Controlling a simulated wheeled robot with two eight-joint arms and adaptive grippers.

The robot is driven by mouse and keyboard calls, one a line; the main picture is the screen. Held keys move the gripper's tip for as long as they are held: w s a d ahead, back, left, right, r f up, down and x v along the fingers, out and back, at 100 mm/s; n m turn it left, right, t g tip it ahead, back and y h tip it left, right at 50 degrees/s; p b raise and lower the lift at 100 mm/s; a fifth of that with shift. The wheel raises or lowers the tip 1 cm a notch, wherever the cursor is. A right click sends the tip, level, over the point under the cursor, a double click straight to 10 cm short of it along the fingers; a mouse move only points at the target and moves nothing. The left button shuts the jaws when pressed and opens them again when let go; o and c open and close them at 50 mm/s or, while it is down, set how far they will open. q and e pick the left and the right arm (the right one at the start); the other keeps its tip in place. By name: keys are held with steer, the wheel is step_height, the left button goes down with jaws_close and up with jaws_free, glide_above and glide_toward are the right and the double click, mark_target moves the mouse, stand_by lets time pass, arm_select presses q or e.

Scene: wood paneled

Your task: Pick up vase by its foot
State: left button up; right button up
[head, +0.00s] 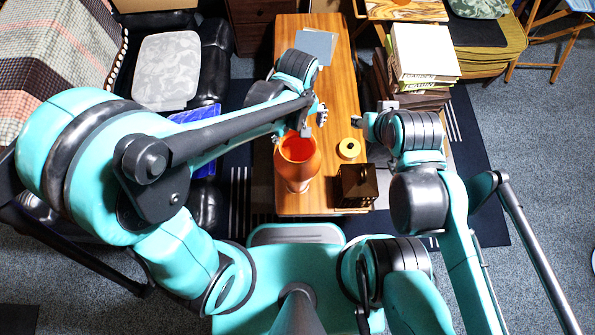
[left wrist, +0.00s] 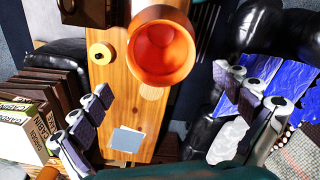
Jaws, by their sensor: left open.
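The orange vase (head: 298,178) stands upright on the wooden table near its front end, with its round mouth facing up. In the left wrist view the vase (left wrist: 160,75) is seen from above and its foot is hidden under the body. My left gripper (head: 300,124) is just beyond and above the vase in the head view. Its fingers are spread wide on both sides in the left wrist view (left wrist: 168,95), with nothing between them. My right gripper (head: 372,115) is over the table's right side, apart from the vase; its jaw opening is unclear.
A yellow ring-shaped roll (head: 348,148) and a dark brown box (head: 356,187) are on the table right of the vase. A grey-blue sheet (head: 314,45) lies at the far part. Stacked books (head: 424,55) stand right of the table; a black sofa (head: 214,60) stands left.

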mark_target(297, 167)
arm_select(q)
step_height(297, 167, down, 8)
steer(key=b, duration=0.3)
steer(key=shift+b, duration=0.35)
steer(key=shift+r, duration=0.1)
steer(key=c, duration=0.3)
jaws_close()
